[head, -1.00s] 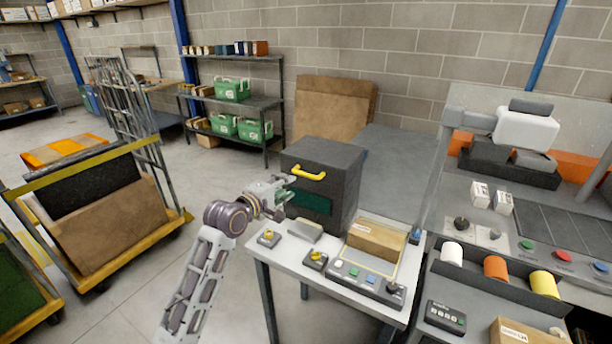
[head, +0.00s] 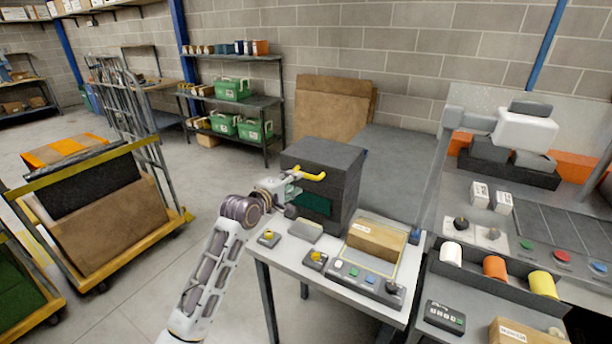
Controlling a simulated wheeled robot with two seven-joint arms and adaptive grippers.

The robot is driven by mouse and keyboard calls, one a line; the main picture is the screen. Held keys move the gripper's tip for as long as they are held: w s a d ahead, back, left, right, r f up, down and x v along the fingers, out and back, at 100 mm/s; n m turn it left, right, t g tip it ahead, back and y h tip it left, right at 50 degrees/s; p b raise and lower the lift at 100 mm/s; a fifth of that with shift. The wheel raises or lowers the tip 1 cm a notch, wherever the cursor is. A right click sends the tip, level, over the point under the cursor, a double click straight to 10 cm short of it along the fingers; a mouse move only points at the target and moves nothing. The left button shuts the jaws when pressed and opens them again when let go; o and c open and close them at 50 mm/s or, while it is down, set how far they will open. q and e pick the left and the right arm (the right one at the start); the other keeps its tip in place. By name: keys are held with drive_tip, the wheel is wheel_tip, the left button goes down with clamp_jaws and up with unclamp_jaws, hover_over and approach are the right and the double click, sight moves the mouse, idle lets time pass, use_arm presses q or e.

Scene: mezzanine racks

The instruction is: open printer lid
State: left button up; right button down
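My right gripper is not in view.
The white table (head: 285,254) holds a cardboard box (head: 377,240), a button panel (head: 367,281) and small yellow-knobbed switches (head: 316,260). A workbench with rolls (head: 495,268) stands at right. A loaded cart (head: 100,215) stands at left, with clear floor between.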

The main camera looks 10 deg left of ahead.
sight(305, 176)
use_arm(q)
drive_tip(key=shift+p+x, duration=0.5)
drive_tip(key=shift+x, duration=4.1)
clamp_jaws()
